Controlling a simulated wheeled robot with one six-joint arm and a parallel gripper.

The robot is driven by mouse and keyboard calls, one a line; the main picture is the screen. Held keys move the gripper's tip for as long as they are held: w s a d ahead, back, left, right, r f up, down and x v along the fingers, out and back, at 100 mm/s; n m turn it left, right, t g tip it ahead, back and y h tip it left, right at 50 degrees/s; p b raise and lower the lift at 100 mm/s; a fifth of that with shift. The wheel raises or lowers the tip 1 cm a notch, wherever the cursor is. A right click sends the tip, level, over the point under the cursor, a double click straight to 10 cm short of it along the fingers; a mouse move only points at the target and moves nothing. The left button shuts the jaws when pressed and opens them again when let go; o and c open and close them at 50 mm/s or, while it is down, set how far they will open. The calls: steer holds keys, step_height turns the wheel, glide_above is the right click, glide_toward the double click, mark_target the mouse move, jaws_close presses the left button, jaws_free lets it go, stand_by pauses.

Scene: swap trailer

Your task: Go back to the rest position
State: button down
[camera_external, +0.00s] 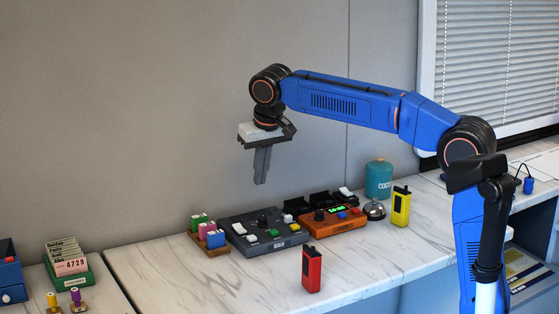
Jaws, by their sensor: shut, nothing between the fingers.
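My gripper (262,166) hangs at the end of my blue arm, fingers pointing down. Its fingers are shut together with nothing between them. It is in the air above the counter, over the left part of a dark grey device (270,238) and clear of it. My arm reaches left from its shoulder at the right of the picture, with the forearm nearly level.
On the marble counter (170,275) stand a red handheld device (312,270), a yellow one (401,207), an orange device (334,224), a bell (374,210), a teal canister (378,180) and a rack of coloured blocks (206,240). A green card box (70,275) is at left.

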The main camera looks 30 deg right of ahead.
steer(key=s+d+f, duration=0.3)
steer(key=s+d, duration=0.6)
steer(key=d, duration=0.2)
steer(key=s+d+f, duration=0.2)
steer(key=s+d, duration=0.6)
steer(key=d, duration=0.3)
steer(key=s+d+f+t, duration=0.1)
steer(key=s+d+f, duration=0.4)
steer(key=s+f, duration=0.3)
steer(key=s+d+f+t, duration=0.1)
steer(key=s+d+f, duration=0.3)
steer(key=s+f, duration=0.4)
steer(key=s, duration=0.4)
steer(key=shift+d+f, duration=0.35)
